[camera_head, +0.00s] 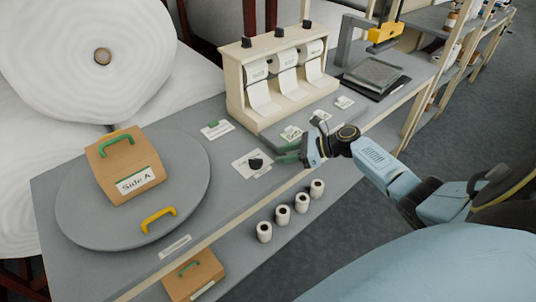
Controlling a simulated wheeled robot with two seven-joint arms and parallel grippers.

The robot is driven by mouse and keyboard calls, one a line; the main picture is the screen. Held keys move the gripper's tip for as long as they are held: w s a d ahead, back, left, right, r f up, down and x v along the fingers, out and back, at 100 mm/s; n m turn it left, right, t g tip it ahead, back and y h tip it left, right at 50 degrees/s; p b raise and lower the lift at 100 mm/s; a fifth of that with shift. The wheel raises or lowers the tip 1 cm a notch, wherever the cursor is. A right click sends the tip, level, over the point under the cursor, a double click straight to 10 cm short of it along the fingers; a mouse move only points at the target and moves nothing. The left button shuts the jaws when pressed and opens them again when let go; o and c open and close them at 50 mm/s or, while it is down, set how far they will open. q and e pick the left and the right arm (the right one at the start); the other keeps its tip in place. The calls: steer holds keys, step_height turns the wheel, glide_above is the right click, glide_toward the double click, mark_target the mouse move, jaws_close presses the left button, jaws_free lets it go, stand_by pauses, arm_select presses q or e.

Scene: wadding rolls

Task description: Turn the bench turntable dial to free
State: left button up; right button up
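The dial is a small black knob (255,163) on a white printed plate (241,166) on the grey bench, between the turntable and the wooden dispenser. The print on the plate is too small to read, so I cannot tell the dial's setting. The round grey turntable (95,229) is at the left. My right gripper (287,155) comes in from the right and points left, with its dark green fingertips just right of the knob and seemingly apart from it. Its finger gap is too small to judge. My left gripper is not in view.
A brown box (128,168) marked "Side A" and a yellow handle (158,219) are on the turntable. A wooden roll dispenser (260,98) stands behind my gripper. Several small white rolls (282,215) line the lower shelf. Large wadding rolls (75,60) stand at the back left.

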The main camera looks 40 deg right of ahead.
steer(key=shift+v, duration=1.7)
